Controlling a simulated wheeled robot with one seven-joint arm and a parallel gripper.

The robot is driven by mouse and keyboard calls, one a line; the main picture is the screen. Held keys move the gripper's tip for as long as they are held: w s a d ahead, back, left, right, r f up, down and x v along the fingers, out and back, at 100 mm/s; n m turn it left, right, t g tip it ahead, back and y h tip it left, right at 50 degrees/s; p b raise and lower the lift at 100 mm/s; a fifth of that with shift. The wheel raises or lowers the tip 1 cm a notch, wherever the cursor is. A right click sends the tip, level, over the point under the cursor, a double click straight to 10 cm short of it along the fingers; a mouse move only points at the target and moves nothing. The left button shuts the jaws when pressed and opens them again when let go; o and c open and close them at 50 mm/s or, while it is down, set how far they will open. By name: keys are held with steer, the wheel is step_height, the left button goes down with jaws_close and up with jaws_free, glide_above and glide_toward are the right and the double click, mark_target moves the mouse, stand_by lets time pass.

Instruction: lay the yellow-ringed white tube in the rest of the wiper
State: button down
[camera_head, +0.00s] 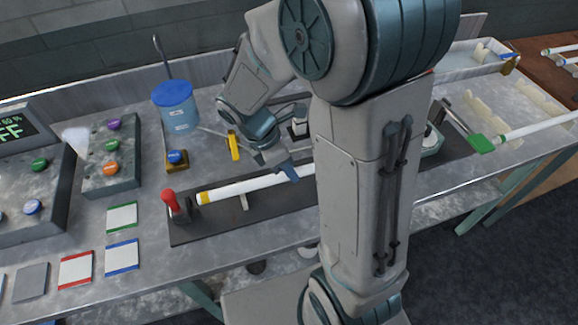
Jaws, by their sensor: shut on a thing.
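The white tube (240,187) has a yellow ring at its left end. It lies lengthwise over a long dark base plate (212,232). My gripper (288,171) is shut on the tube right of its visible middle. Part of the tube to the right is hidden behind my arm. A small pale upright support (244,202) stands on the plate under the tube; I cannot tell whether they touch. A red-knobbed lever (170,203) stands at the plate's left end, close to the yellow ring. I cannot tell for sure which part is the wiper's rest.
A blue-lidded container (177,107), a blue button (176,157) and a yellow piece (234,146) stand behind the plate. Button boxes (110,160) and coloured cards (122,256) are at left. At right are a green-ended tube (535,130) and pale racks (468,103). My arm hides the middle.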

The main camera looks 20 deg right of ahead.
steer(key=shift+f, duration=0.45)
steer(key=c, duration=1.2)
jaws_free()
steer(key=shift+c, duration=0.2)
